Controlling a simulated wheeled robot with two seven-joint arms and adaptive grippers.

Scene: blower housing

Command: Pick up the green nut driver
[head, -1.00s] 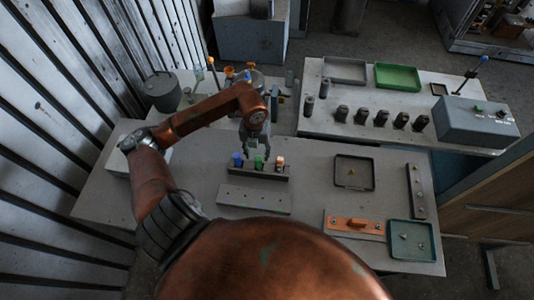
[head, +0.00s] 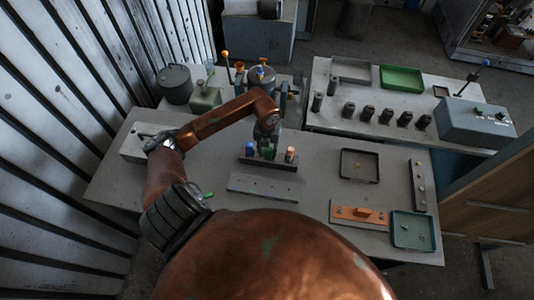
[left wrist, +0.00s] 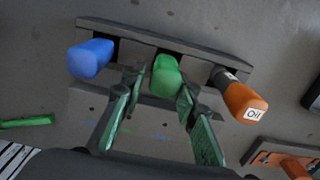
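The green nut driver (left wrist: 166,76) stands in a dark rack (left wrist: 215,59), between a blue-handled driver (left wrist: 90,58) and an orange one marked "Oil" (left wrist: 243,102). In the head view the green handle (head: 270,153) is partly covered by my left gripper (head: 267,142). In the left wrist view my left gripper (left wrist: 160,92) is open, with one finger on each side of the green handle. Gaps seem to show beside the handle, and I cannot tell whether either finger touches it. My right gripper is not in view.
A pale strip with holes (head: 262,188) lies in front of the rack. A black tray (head: 359,166), a teal tray (head: 412,231) and an orange fixture (head: 358,215) lie to the right. A grey pot (head: 174,84) stands at the back left.

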